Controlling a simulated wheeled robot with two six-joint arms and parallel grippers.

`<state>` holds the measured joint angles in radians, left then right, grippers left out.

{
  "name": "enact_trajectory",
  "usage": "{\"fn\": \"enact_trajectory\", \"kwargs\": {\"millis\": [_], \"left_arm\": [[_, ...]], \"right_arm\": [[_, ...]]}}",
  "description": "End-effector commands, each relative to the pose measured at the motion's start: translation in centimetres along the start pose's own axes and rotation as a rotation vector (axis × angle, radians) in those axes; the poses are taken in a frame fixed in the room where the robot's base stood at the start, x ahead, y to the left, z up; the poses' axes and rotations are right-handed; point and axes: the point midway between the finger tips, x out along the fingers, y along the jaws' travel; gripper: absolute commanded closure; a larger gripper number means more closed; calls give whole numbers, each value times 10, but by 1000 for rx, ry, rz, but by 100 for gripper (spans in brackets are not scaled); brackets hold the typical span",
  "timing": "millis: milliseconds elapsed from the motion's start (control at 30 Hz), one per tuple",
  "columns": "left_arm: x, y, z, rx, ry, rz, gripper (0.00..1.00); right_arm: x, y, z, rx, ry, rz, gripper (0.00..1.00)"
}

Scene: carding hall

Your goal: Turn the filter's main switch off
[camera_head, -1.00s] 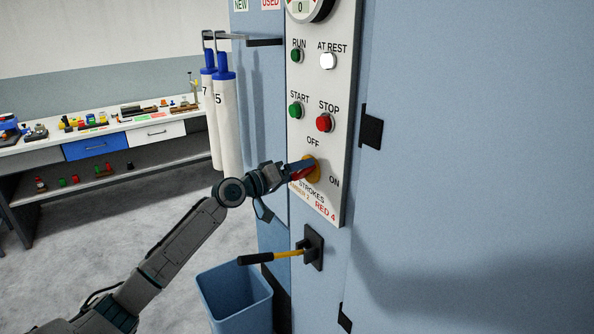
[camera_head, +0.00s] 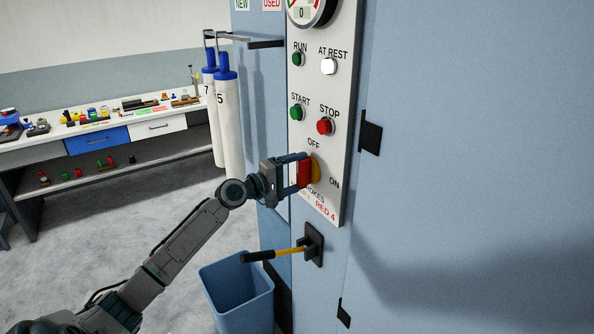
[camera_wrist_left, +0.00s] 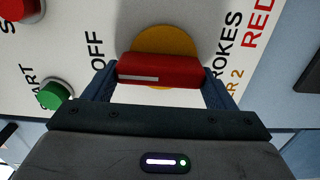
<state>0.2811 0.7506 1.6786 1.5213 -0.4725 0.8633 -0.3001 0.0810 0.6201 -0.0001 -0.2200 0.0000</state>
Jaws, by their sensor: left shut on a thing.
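The main switch is a red handle (camera_head: 304,172) on a yellow disc (camera_head: 316,168), low on the white control panel. My left gripper (camera_head: 296,173) is shut on the red handle, one finger at each end. In the head view the handle stands nearly upright, in line with the OFF label (camera_head: 313,142) above it; the ON label (camera_head: 334,183) is to its right. In the left wrist view the handle (camera_wrist_left: 160,71) lies between both fingers, with its white mark toward OFF (camera_wrist_left: 96,44). My right gripper is not in view.
The green START button (camera_head: 295,113) and red STOP button (camera_head: 324,127) are above the switch. The white AT REST lamp (camera_head: 328,66) looks lit. A yellow lever with a black grip (camera_head: 275,254) sticks out below, over a blue bin (camera_head: 238,297). White tubes (camera_head: 228,120) hang left.

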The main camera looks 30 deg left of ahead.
Motion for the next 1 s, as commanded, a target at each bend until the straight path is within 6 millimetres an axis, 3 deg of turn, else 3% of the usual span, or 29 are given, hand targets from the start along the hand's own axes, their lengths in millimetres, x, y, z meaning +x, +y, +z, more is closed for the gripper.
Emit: {"fn": "enact_trajectory", "kwargs": {"millis": [567,600,700,1000], "left_arm": [[0,-1,0,-38,0,-1,45],[0,-1,0,-38,0,-1,20],[0,-1,0,-37,0,-1,0],[0,0,0,-35,0,0,0]], "right_arm": [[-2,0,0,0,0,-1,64],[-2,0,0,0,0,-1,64],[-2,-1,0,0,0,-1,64],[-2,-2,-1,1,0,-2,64]]}}
